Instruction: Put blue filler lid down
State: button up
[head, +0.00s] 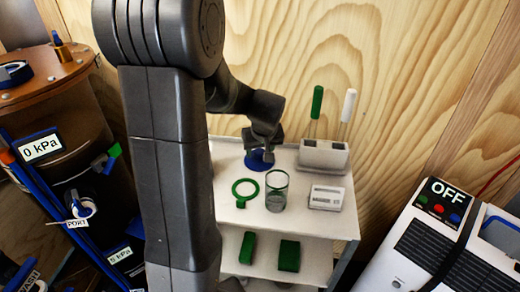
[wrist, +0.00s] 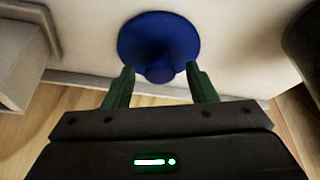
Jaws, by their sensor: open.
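The blue filler lid (wrist: 158,38) is a round blue disc with a knob on it. In the wrist view its knob (wrist: 159,71) is between or just beyond the fingertips of my gripper (wrist: 160,75), with a gap on each side. My gripper is open, its two green fingers apart. In the head view the lid (head: 259,160) lies on the white cart's top (head: 225,185), near the back edge, and my gripper (head: 263,146) is right above it and partly covers it.
A green ring (head: 245,190), a clear cylinder with a green rim (head: 277,192) and a small white block (head: 326,198) stand nearby on the cart. A holder (head: 323,155) with two upright handled tools stands at the back right. Green blocks (head: 289,256) lie on the lower shelf.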

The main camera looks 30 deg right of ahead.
aim_at(260, 153)
jog(key=p+v, duration=0.1)
jog(key=v, duration=1.1)
jog(key=shift+r, duration=0.1)
jog(key=b+x, duration=0.1)
jog(key=x, duration=1.1)
notch_tip(260, 153, up, 3)
jog(key=shift+f+p, duration=0.1)
jog(key=shift+p, duration=0.2)
jog(key=shift+r, duration=0.35)
